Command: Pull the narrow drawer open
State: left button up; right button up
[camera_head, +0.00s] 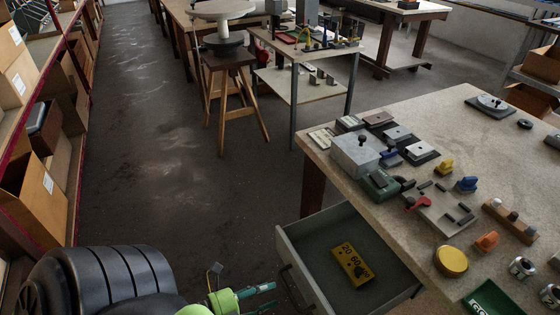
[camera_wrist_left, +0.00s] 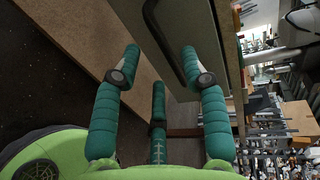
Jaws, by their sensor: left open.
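The narrow drawer (camera_head: 330,226) stands pulled out from under the workbench, and its inside shows. A yellow block with numbers (camera_head: 352,265) lies in it. Its dark bar handle (camera_head: 289,284) is on the front panel, which faces left. My left gripper (camera_head: 274,295) is just left of the handle, with its teal fingers open and pointing at the drawer front. In the left wrist view the open fingertips (camera_wrist_left: 160,60) are spread, and the dark handle (camera_wrist_left: 155,28) shows between and beyond them. I cannot tell whether a finger touches it. My right gripper is not in view.
The workbench (camera_head: 400,225) carries a grey box (camera_head: 355,153), a yellow round lid (camera_head: 451,262), a green tray (camera_head: 490,300) and several small parts. A wooden stool (camera_head: 229,90) stands behind. Shelving with boxes (camera_head: 35,190) lines the left. The floor between is clear.

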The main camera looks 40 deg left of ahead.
pick_arm(q)
jog(key=v, duration=0.6)
dwell(0.4)
